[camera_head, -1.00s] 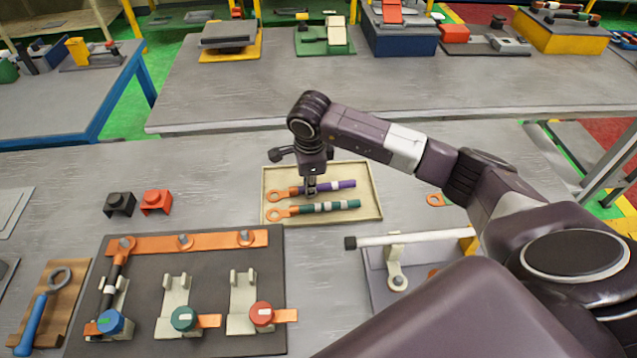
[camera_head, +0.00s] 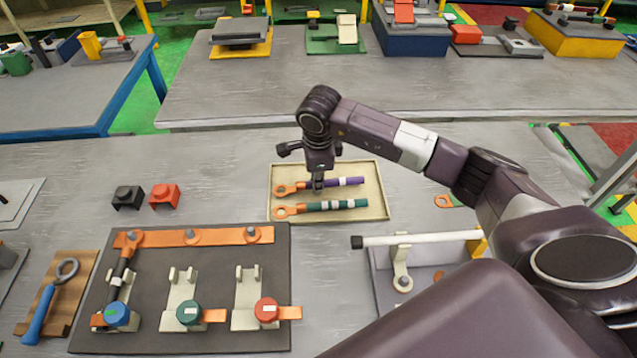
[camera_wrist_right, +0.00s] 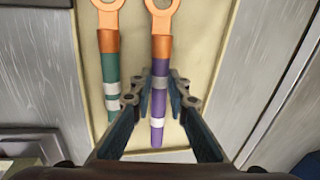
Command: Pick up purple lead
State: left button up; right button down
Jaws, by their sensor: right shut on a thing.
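In the right wrist view, the fingers (camera_wrist_right: 157,92) sit on either side of the purple lead (camera_wrist_right: 160,66), with the green lead (camera_wrist_right: 107,70) apart on the left. I cannot tell whether the purple lead touches the tray floor. My left gripper is not in view.
A dark winding board (camera_head: 150,270) with an orange bar and blue, green and red terminals stands at front left. Black (camera_head: 127,197) and red (camera_head: 164,196) clips lie behind it. A fixture with a white rod (camera_head: 410,239) is right of the board, near my right arm.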

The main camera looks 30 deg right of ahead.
notch_tip(320, 180, up, 19)
jog(key=b, duration=0.4)
dwell(0.9)
